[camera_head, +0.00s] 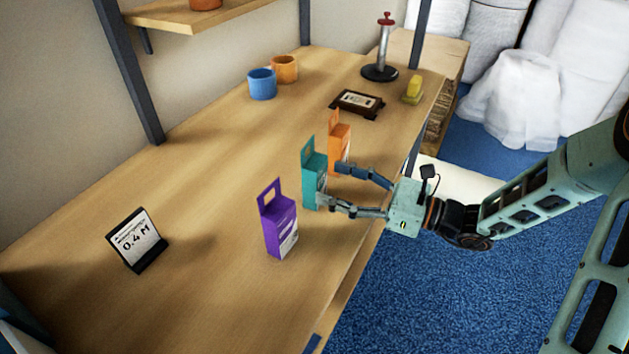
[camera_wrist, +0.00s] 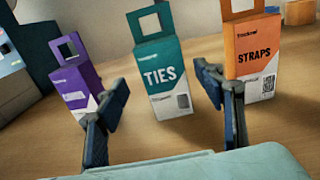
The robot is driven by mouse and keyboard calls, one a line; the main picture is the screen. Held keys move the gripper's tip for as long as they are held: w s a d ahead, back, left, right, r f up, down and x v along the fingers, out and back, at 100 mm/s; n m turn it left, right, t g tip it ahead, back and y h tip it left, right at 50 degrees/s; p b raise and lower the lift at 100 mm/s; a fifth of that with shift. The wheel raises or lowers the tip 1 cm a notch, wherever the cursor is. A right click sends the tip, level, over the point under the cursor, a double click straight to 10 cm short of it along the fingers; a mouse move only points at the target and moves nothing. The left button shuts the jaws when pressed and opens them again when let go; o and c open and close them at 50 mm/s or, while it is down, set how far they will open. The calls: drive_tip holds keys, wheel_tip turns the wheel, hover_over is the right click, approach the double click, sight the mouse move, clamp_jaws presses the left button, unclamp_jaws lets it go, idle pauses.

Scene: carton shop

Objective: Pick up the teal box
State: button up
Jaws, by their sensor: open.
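The teal box (camera_head: 311,180) stands upright on the wooden table, between a purple box and an orange box. In the wrist view the teal box (camera_wrist: 163,78) faces me, reads "TIES" and has a hang tab with a square hole on top. My gripper (camera_head: 333,188) reaches in from the right, low over the table. Its two fingers are spread, with the teal box ahead of and between them in the wrist view (camera_wrist: 165,90). Nothing is held. In the head view the near finger covers part of the teal box's lower edge, and I cannot tell whether it touches.
The purple box (camera_head: 279,228) stands nearer on the left, and the orange box (camera_head: 339,138) stands just behind the teal one. A sign (camera_head: 138,241), blue mug (camera_head: 262,84), orange mug (camera_head: 285,69) and dark tray (camera_head: 357,104) are farther off. The table's front edge runs below my gripper.

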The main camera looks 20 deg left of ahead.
sight(323, 180)
drive_tip(key=a, duration=0.5)
drive_tip(key=shift+w+a+f, duration=0.1)
drive_tip(key=shift+w+f, duration=0.1)
drive_tip(key=shift+f, duration=0.05)
drive_tip(key=c, duration=1.3)
